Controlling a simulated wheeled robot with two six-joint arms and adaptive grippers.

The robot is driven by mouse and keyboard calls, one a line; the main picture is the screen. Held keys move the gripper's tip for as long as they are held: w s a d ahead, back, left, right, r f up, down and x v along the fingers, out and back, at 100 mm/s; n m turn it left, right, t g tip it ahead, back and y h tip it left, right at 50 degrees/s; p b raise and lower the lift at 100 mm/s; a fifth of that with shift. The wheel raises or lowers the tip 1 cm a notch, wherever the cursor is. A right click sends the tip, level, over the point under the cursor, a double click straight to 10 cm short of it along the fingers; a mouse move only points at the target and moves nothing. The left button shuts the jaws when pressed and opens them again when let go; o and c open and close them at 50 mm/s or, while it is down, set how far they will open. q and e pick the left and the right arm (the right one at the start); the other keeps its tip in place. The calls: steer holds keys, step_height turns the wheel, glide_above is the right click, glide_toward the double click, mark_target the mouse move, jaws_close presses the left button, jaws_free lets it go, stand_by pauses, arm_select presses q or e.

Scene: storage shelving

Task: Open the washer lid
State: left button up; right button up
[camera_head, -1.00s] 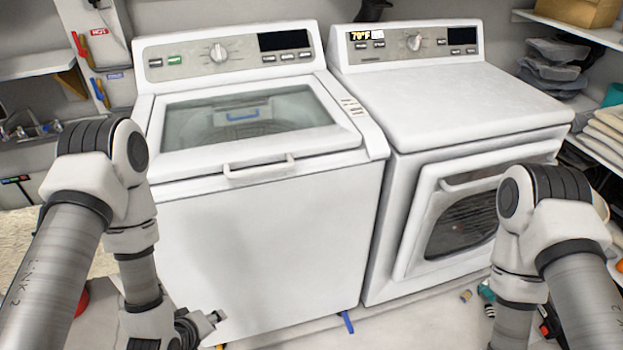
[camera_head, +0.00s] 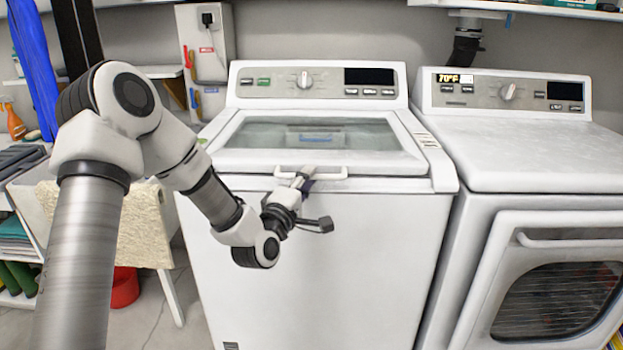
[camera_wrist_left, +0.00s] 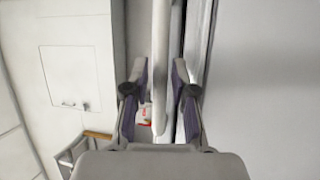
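The washer (camera_head: 320,260) stands in the middle of the head view. Its lid (camera_head: 250,162) is shut flat, with a glass window (camera_head: 270,135). A white bar handle (camera_head: 335,174) runs along the lid's front edge. My left gripper (camera_head: 303,178) is at the left part of this handle. In the left wrist view, the left gripper's fingers (camera_wrist_left: 159,70) are apart, with the pale handle bar (camera_wrist_left: 161,40) running between them. I see a gap on both sides of the bar, though depth is hard to judge. My right gripper is out of view.
A dryer (camera_head: 520,160) with a front door stands close on the right. A shelf (camera_head: 540,10) hangs above it. On the left are a cloth-draped table (camera_head: 150,225) and a red bucket (camera_head: 124,287). The space above the lid looks clear.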

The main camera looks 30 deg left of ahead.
arm_select(q)
steer(key=shift+w+a, duration=0.25)
steer(key=shift+w, duration=0.4)
steer(key=shift+d+r, duration=0.1)
steer(key=shift+d, duration=0.05)
jaws_close()
